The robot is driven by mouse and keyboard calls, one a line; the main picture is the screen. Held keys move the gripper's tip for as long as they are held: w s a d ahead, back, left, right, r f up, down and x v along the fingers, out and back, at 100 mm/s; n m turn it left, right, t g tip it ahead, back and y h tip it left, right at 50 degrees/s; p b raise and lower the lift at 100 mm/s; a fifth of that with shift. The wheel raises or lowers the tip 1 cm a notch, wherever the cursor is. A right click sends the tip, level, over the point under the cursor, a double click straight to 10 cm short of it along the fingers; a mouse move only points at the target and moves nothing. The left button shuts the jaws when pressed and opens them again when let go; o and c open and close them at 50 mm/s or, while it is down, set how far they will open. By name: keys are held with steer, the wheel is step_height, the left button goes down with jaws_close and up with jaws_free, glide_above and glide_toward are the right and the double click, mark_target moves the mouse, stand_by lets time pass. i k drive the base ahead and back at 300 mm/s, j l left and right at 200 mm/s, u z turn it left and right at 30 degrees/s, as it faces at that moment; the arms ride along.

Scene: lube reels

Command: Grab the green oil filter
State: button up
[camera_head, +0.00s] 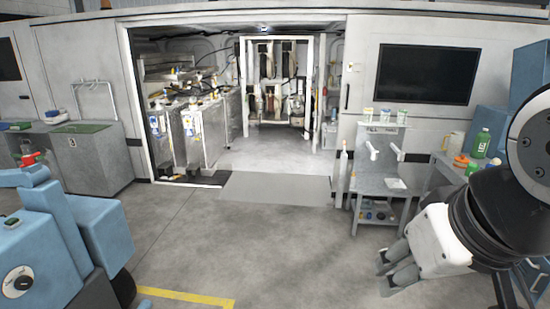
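I cannot tell for sure which thing is the green oil filter. A small green item (472,170) sits on the bench at the right, beside an orange item (461,160). A green bottle (482,143) stands upright just behind them. A small can with green on it (402,117) stands on top of the grey stand. My gripper (388,274) is at the lower right, in front of the stand and apart from all these things. Its grey fingers point down and left and hold nothing that I can see. Their spacing is hard to judge from here.
My arm covers part of the right bench (447,172). The grey stand (377,180) has spouts and a lower shelf. At the left are a cabinet (92,165) and a blue machine (40,245). The middle floor (255,240) is clear up to the open bay.

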mark_target(472, 167)
steer(key=i+l+z, duration=0.15)
steer(key=i+z, duration=0.25)
steer(key=i, duration=0.2)
steer(key=i+z, duration=0.4)
steer(key=i, duration=0.2)
steer(key=i+j+z, duration=0.4)
steer(key=i, duration=0.15)
steer(key=i+l, duration=0.2)
steer(key=i, duration=0.2)
steer(key=i+l+z, duration=0.1)
steer(key=i+l, duration=0.15)
steer(key=i, duration=0.2)
steer(key=i+l, duration=0.15)
steer(key=i, duration=0.25)
steer(key=i+l+u, duration=0.1)
steer(key=l, duration=0.25)
steer(key=i+l, duration=0.3)
steer(key=i+l+u, duration=0.15)
steer(key=l, duration=0.25)
steer(key=i+l, duration=0.25)
steer(key=l+u, duration=0.05)
steer(key=l, duration=0.05)
